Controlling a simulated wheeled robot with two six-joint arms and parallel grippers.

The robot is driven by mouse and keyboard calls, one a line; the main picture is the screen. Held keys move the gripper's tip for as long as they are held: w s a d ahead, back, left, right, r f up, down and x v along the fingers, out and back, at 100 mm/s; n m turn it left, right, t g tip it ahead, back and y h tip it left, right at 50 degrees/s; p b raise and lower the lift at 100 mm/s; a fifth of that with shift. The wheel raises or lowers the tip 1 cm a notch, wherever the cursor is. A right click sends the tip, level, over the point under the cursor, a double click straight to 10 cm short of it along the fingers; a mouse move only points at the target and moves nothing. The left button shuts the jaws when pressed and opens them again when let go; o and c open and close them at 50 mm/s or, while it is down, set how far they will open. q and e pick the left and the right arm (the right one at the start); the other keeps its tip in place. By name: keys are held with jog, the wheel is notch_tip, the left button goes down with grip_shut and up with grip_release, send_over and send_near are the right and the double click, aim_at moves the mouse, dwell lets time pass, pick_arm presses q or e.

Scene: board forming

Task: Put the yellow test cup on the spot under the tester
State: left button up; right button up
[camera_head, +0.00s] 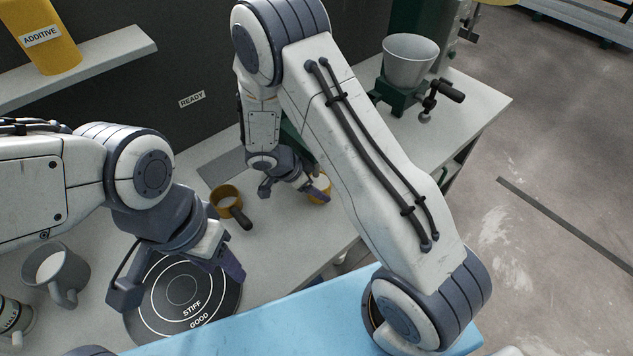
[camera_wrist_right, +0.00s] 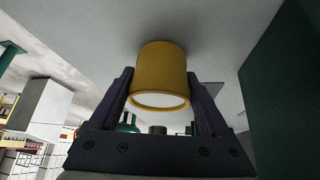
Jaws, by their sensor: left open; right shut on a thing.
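The yellow test cup (camera_head: 319,187) is between the fingers of my right gripper (camera_head: 293,188), which is shut on it beside the bench's front edge. The right wrist view shows the yellow cup (camera_wrist_right: 162,75) between the two dark fingers, close to the pale bench surface; whether it touches is unclear. My left gripper (camera_head: 178,280) is open and empty above a dark round plate (camera_head: 235,300) with white rings marked STIFF and GOOD. The tester and the spot under it are not clearly visible; my right arm covers much of that area.
A yellow cup with a dark handle (camera_head: 226,195) stands left of my right gripper. A grey mug (camera_head: 60,272) is at the left. A green machine with a grey hopper (camera_head: 410,62) stands at the back right. A shelf (camera_head: 110,52) holds a yellow ADDITIVE container (camera_head: 45,38).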

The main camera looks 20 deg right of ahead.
jog(key=shift+f, duration=0.15)
jog(key=shift+f, duration=0.1)
jog(key=shift+f+b, duration=0.15)
jog(key=shift+b, duration=0.25)
jog(key=o, duration=1.5)
jog(key=shift+a, duration=0.1)
jog(key=shift+c, duration=0.2)
